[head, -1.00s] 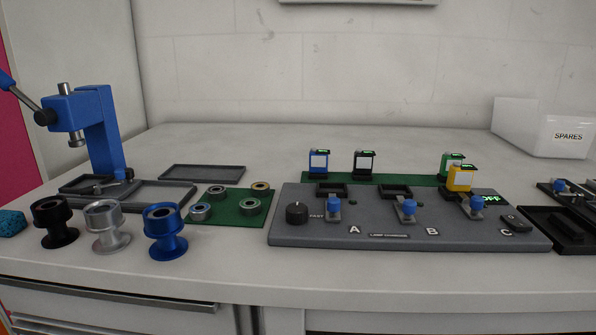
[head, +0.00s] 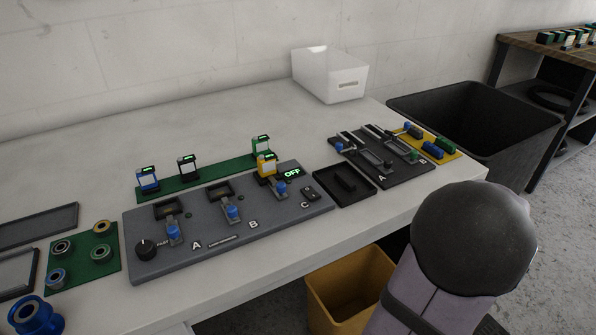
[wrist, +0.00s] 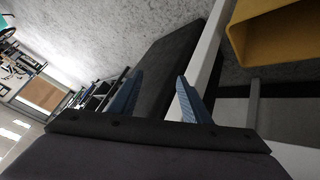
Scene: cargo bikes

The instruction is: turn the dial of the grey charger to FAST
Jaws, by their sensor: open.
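The grey charger (head: 218,240) lies on the white bench, with bays A, B and C, each with a blue-knobbed lever. Its black round dial (head: 146,250) stands at the left end, with a small label reading like FAST to its right. I cannot make out where the dial points. The green display (head: 292,173) at the right end reads OFF. A yellow battery (head: 266,164) stands at bay C; bays A and B look empty. My gripper (wrist: 156,97) shows in the wrist view, open and empty, its blue fingers apart, far from the dial. The head view shows only my arm.
Blue, black and green batteries stand on a green strip (head: 200,176) behind the charger. A green mat (head: 90,262) with rings lies left. A black tray (head: 344,186) lies right. A yellow bin (head: 350,285) stands below the bench edge, and a black bin (head: 475,120) beyond its right end.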

